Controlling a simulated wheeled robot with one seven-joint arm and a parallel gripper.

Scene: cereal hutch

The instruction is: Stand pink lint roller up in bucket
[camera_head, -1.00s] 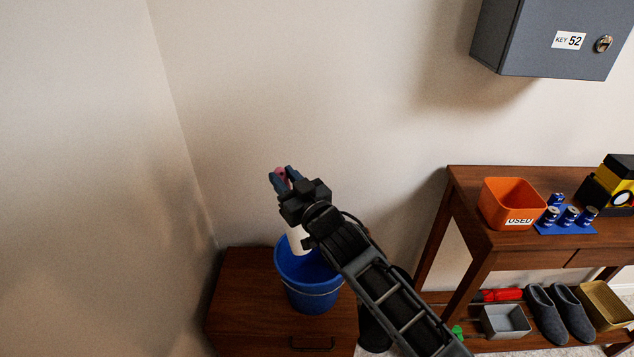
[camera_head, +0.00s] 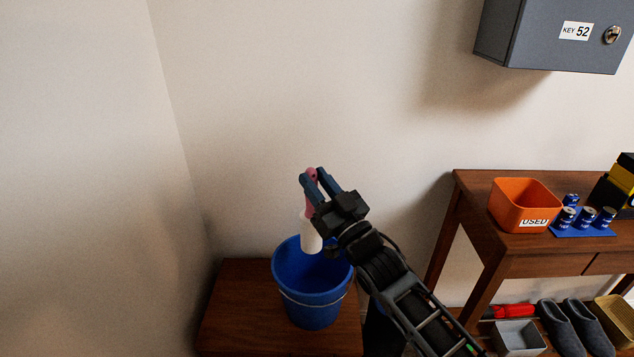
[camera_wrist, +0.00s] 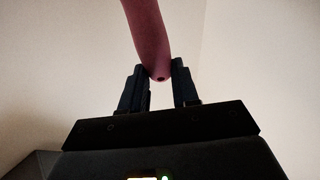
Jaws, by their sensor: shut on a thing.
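The pink lint roller (camera_head: 312,233) hangs upright with its white roll down and its pink handle up, above the blue bucket (camera_head: 312,310). My gripper (camera_head: 312,177) is shut on the pink handle near its top. In the wrist view the pink handle (camera_wrist: 148,35) sits between the two fingertips (camera_wrist: 160,80). The roll's lower end is in front of the bucket's opening in the head view; whether it is below the rim I cannot tell. The bucket stands upright on a low brown cabinet.
The low brown cabinet (camera_head: 235,315) stands in the wall corner. On the right, a wooden table (camera_head: 480,190) holds an orange bin (camera_head: 523,205) marked USED and several blue cans (camera_head: 587,217). Slippers (camera_head: 570,325) and trays are on its lower shelf. A grey key box (camera_head: 550,35) hangs above.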

